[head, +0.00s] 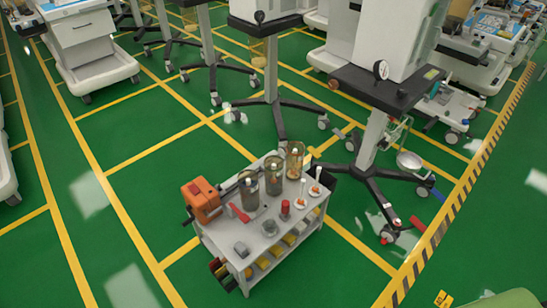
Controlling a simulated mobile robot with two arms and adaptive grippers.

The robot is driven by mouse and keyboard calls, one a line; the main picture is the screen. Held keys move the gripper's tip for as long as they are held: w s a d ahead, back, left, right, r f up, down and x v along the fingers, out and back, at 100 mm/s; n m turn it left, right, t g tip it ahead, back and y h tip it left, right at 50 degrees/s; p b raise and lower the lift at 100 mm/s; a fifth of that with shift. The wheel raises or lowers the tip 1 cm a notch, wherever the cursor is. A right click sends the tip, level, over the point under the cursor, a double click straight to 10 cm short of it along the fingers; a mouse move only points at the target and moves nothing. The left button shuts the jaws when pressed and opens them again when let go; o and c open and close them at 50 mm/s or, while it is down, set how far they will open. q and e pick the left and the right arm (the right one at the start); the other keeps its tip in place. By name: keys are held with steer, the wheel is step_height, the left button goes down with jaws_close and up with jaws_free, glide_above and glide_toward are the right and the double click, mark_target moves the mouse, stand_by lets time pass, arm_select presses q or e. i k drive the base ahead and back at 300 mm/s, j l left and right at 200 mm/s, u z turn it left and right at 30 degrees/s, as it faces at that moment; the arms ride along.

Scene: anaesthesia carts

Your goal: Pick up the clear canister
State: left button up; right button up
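Several see-through containers stand on the top of a small light-grey cart (262,243) in the head view. Three tall ones form a row along its back: a dark grey-tinted canister (249,193), another grey-tinted canister (273,178) in the middle, and an amber-tinted canister (295,162) at the right. A small, low clear jar (270,229) sits nearer the front. I cannot tell for sure which is the clear canister. Neither of my grippers shows in the head view.
An orange box-shaped device (201,200) stands at the cart's left end. A red-capped item (285,209) and small white dishes are beside the canisters. Wheeled stands (374,170) are behind and right. Green floor (120,215) is open left of the cart.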

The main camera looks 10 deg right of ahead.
mark_target(294, 162)
steer(key=l+u, duration=0.3)
steer(key=l, duration=1.1)
steer(key=l+u, duration=0.25)
steer(key=l, duration=1.2)
